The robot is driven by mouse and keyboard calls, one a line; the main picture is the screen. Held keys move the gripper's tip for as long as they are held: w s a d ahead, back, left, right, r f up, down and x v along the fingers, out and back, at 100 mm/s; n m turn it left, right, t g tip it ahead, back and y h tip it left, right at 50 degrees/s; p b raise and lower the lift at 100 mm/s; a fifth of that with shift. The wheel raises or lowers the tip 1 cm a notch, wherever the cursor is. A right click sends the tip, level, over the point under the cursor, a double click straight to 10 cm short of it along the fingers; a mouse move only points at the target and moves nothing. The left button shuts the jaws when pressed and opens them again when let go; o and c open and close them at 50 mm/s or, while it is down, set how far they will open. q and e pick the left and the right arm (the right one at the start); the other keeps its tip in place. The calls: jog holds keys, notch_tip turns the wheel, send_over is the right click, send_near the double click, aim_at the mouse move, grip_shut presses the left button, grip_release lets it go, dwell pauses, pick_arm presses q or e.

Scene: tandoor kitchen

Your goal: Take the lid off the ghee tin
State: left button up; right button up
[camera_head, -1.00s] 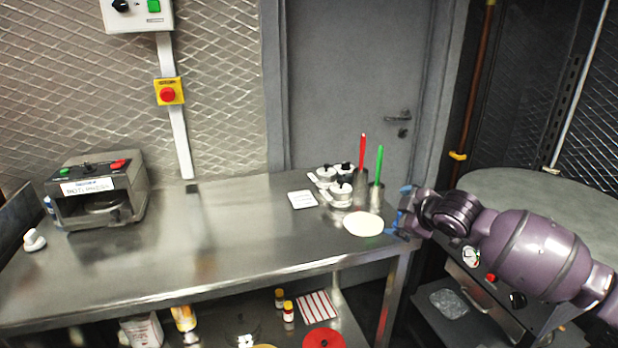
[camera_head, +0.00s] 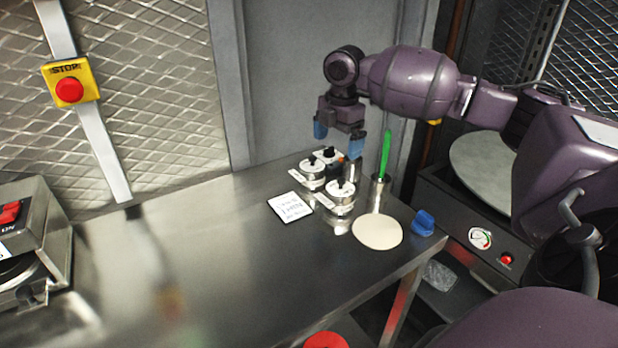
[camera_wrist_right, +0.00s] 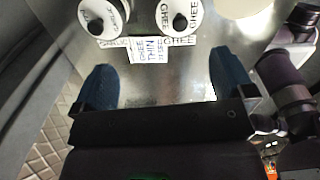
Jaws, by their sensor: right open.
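The ghee tin (camera_head: 340,205) is a small steel tin with a white, black-knobbed lid (camera_head: 341,188), standing nearest the front of its group. In the right wrist view its lid, lettered GHEE, is at the top (camera_wrist_right: 182,17), and the knob looks seated on it. My right gripper (camera_head: 338,141) is open and empty, fingers pointing down, above and behind the tins. In the wrist view its two blue fingers (camera_wrist_right: 165,85) stand wide apart below the tins, with nothing between them. My left gripper is not in view.
A steel cup with a green stick (camera_head: 385,152), a pale flat disc (camera_head: 377,233) and a blue object (camera_head: 423,222) lie to the right. A white card (camera_head: 291,208) lies left; the counter beyond is clear.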

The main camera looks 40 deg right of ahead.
aim_at(342, 178)
jog(key=shift+n, duration=0.7)
jog(key=f, duration=0.1)
jog(key=s+f, duration=0.1)
jog(key=f, duration=0.1)
jog(key=s+f, duration=0.1)
jog(key=f, duration=0.1)
jog(key=shift+s+d+b, duration=0.2)
jog(key=shift+b, duration=0.2)
jog(key=shift+w+f, duration=0.1)
jog(key=shift+f, duration=0.3)
notch_tip(342, 178, down, 5)
jog(key=shift+a+r+b, duration=0.15)
jog(key=shift+b, duration=0.3)
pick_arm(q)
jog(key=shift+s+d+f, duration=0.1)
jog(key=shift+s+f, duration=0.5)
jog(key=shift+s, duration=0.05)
pick_arm(e)
jog(key=shift+c, duration=0.5)
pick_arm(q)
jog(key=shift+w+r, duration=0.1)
pick_arm(e)
jog(key=c, duration=0.7)
